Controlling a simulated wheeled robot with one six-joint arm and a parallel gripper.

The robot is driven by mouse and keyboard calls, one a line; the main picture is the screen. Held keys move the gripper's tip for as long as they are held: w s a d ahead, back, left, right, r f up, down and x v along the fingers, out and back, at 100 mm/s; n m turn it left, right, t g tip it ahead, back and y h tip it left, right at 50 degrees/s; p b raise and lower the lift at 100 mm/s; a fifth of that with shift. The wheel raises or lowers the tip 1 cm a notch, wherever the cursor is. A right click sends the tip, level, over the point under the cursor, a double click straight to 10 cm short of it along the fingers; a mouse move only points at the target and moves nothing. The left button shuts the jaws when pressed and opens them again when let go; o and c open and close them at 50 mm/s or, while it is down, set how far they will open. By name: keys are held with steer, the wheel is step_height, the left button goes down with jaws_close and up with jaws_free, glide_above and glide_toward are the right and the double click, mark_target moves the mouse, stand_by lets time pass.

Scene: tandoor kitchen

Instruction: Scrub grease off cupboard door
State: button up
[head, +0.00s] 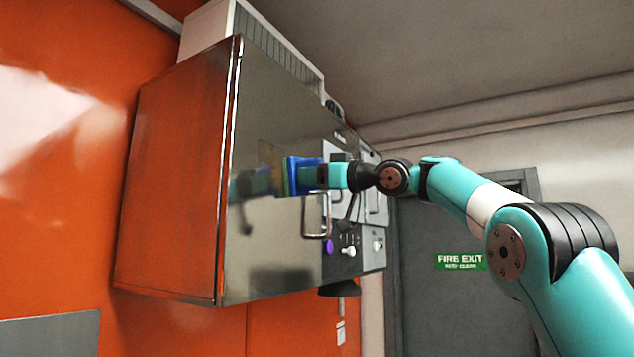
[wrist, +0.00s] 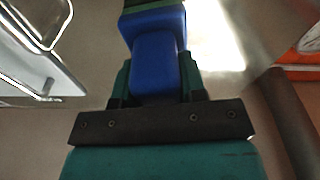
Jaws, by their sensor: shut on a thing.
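The cupboard door (head: 285,240) is a shiny, mirror-like grey panel on an orange wall cupboard, and it looks shut. A brownish, dull patch, possibly grease, shows on it beside the sponge. My gripper (head: 322,176) is shut on a blue scrubber (head: 304,172) with a green pad, which is held up at the door's face. In the wrist view the blue scrubber (wrist: 158,55) sits between my fingers (wrist: 157,85), its green edge facing the door surface. I cannot tell whether the pad touches the door. The pad's face is hidden.
A metal handle (head: 316,222) stands out from the door just below my gripper. A panel with knobs (head: 348,251) lies to its right. A white vented box (head: 262,45) sits on top. A grey door with a green fire exit sign (head: 460,262) is behind my arm.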

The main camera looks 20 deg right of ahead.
steer(key=shift+s+a+b, duration=0.6)
steer(key=shift+s+a, duration=0.1)
steer(key=shift+a, duration=0.2)
steer(key=shift+s+a+b, duration=0.55)
steer(key=shift+s+a, duration=0.1)
steer(key=shift+a, duration=0.3)
steer(key=shift+s+a+b, duration=0.6)
steer(key=shift+s+a, duration=0.1)
steer(key=shift+a, duration=0.2)
steer(key=shift+s+a+r+p, duration=0.5)
steer(key=shift+s+a+r, duration=0.55)
steer(key=shift+a+r, duration=0.4)
steer(key=shift+w+d+f+p, duration=0.1)
steer(key=shift+w+d+p, duration=0.55)
steer(key=shift+w+d, duration=0.7)
steer(key=shift+w+d+f+p, duration=0.1)
steer(key=shift+w+d+p, duration=0.7)
steer(key=shift+d, duration=0.9)
steer(key=shift+w+d+f+p, duration=0.1)
steer(key=shift+w+d+p, duration=0.4)
steer(key=shift+w+d, duration=0.9)
steer(key=shift+s+d+r, duration=0.1)
